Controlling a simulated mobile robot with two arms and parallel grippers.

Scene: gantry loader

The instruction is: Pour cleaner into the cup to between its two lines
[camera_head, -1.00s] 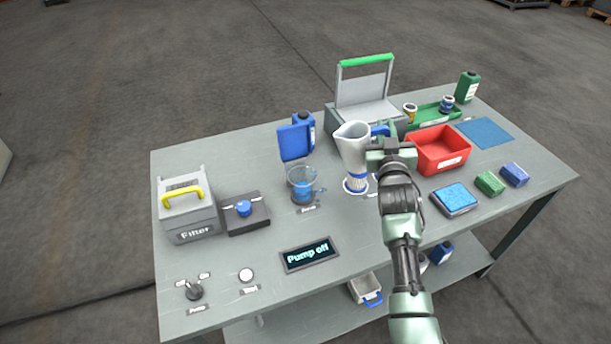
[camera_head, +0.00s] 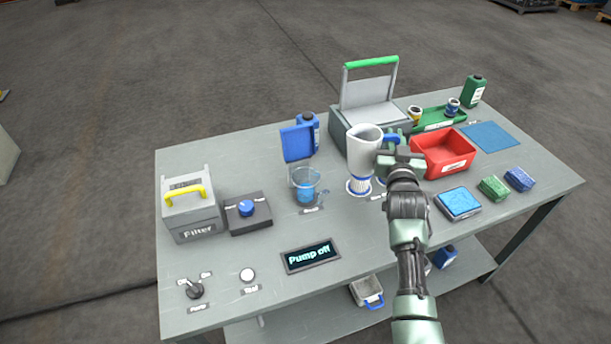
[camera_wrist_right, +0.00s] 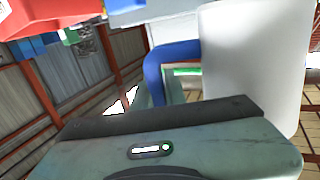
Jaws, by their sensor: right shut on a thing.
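My right gripper (camera_head: 388,158) is shut on the blue handle of a white jug (camera_head: 362,152). The jug is nearly upright above the table; its contents are hidden. In the right wrist view, the jug's white wall (camera_wrist_right: 258,70) and blue handle (camera_wrist_right: 160,68) are close to my gripper. A clear cup (camera_head: 305,187) with blue liquid stands on the table left of the jug; its lines are too small to read against the level. A small striped blue-and-white piece (camera_head: 359,186) shows directly under the jug, partly hidden. My left gripper is not in view.
A blue bottle (camera_head: 308,128) and blue panel (camera_head: 297,143) stand behind the cup. A filter box (camera_head: 190,208), a knob block (camera_head: 248,213) and a "Pump off" display (camera_head: 311,256) are left and front. A red bin (camera_head: 443,152) is close right of my gripper.

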